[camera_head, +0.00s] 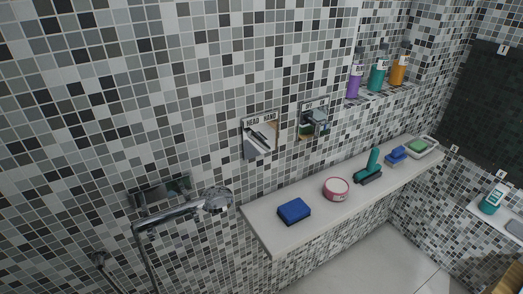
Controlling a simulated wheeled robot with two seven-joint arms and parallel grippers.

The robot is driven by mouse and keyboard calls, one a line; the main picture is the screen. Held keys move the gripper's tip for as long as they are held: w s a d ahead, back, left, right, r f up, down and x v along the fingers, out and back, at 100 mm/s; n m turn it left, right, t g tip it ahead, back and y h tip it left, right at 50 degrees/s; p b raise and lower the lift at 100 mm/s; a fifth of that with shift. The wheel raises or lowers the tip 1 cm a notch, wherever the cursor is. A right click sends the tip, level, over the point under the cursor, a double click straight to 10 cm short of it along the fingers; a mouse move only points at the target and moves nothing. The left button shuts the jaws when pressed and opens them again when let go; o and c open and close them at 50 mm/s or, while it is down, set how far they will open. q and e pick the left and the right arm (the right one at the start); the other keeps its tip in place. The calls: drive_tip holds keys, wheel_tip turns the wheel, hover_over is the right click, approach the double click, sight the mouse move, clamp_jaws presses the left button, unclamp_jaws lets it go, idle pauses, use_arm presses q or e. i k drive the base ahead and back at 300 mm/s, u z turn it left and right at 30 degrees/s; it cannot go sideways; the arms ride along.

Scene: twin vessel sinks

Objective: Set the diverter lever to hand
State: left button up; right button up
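The diverter plate (274,142) is on the tiled wall near the middle of the head view, labelled HEAD on its left and HAND on its right. Its grey lever (257,149) seems to slant down to the left, toward the HEAD side. The shiny plate makes the lever's exact angle hard to tell. Neither of my grippers shows in the view, so nothing of mine is seen at the lever.
A second chrome control (318,122) is just right of the plate. A chrome hand shower (218,199) sticks out at lower left. Below, a white ledge (268,236) holds a blue sponge (294,210), pink tub (336,188) and teal brush (371,165). Bottles (377,77) stand upper right.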

sight(263, 142)
drive_tip(key=z, duration=2)
drive_tip(key=i, duration=0.45)
drive_tip(key=u, duration=2.95)
